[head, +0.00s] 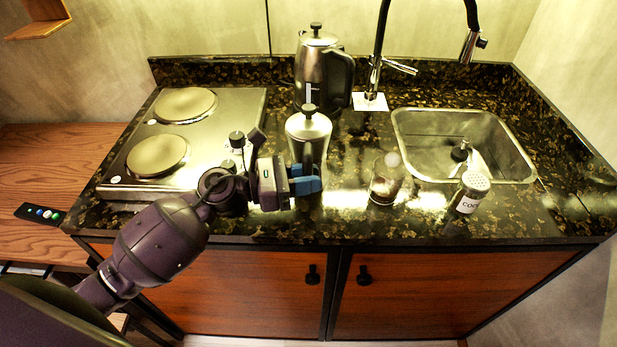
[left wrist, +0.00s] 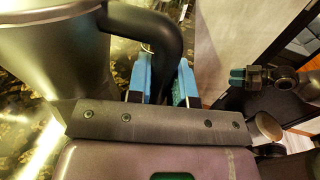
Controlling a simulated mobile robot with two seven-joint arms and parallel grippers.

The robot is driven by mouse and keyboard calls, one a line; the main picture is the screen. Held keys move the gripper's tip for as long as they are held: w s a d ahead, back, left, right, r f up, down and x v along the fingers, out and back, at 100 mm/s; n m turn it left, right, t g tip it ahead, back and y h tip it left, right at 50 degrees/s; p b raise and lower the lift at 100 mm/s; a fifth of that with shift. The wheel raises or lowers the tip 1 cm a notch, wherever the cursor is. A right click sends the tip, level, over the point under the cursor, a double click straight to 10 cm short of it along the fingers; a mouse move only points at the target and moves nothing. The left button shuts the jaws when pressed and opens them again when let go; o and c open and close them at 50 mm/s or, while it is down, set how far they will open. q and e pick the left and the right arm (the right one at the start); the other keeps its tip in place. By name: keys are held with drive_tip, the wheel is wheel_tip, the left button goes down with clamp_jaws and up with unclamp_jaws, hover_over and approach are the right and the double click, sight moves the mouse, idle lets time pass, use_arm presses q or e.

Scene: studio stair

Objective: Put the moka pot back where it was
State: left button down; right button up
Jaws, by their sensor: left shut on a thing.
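The moka pot (head: 309,138), silver with a black knob on its lid, is upright over the counter in front of the kettle. Its grey body (left wrist: 55,45) and black handle fill the upper left of the left wrist view. My left gripper (head: 308,180) is at the pot's near side; in the wrist view its blue fingers (left wrist: 162,80) stand on both sides of the black handle, shut on it. The gripper hides the pot's lower part, so I cannot tell whether its base touches the counter. My right gripper (left wrist: 237,78) shows small in the left wrist view.
A steel kettle (head: 316,72) stands close behind the pot. A two-plate hob (head: 232,110) lies to the left. A glass (head: 384,185), a cocoa shaker (head: 468,192) and the sink (head: 420,135) are to the right. Bare counter (head: 345,215) runs along the front.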

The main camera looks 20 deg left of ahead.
use_arm(q)
drive_tip(key=shift+r, duration=0.1)
drive_tip(key=c, duration=1.4)
unclamp_jaws()
drive_tip(key=shift+f, duration=0.25)
drive_tip(key=o, duration=0.4)
drive_tip(key=shift+r, duration=0.1)
